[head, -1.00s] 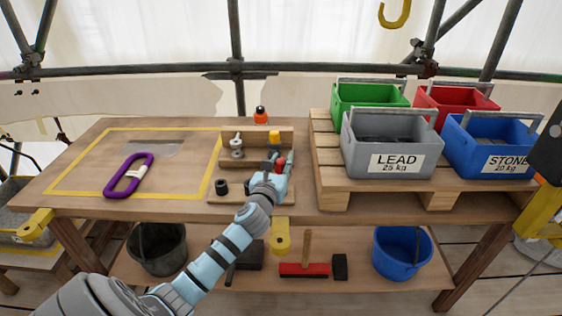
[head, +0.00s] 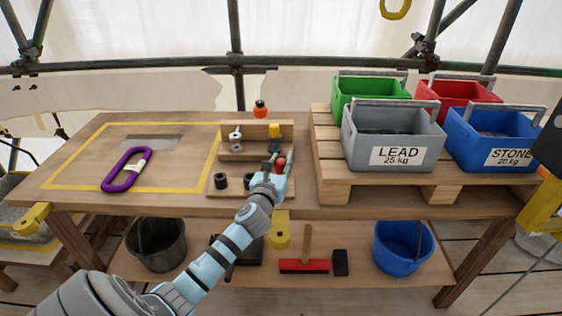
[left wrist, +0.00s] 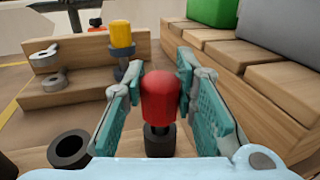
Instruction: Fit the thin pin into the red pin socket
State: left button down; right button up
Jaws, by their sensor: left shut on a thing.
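A red-topped pin (left wrist: 158,97) stands upright between the teal fingers of my left gripper (left wrist: 162,88) in the left wrist view. The gripper is shut on its red head. Its dark lower end (left wrist: 159,138) points down at the rack's lower board; I cannot tell whether it sits in a socket. In the head view the red head (head: 281,162) shows just beyond my left gripper (head: 272,168). A yellow-topped pin (left wrist: 121,36) stands on the upper step, upright. A black open ring (left wrist: 69,149) lies left of the gripper. My right gripper is not in view.
The stepped wooden rack (head: 233,157) also holds grey eyed parts (left wrist: 44,54). A purple link (head: 127,169) lies left on the table (head: 85,204). An orange-topped bottle (head: 260,109) stands behind. A pallet (head: 333,187) with crates, including the grey LEAD crate (head: 394,140), stands right.

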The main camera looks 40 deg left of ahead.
pick_arm(q)
jog(key=c, duration=1.2)
grip_release()
jog(key=v, duration=1.2)
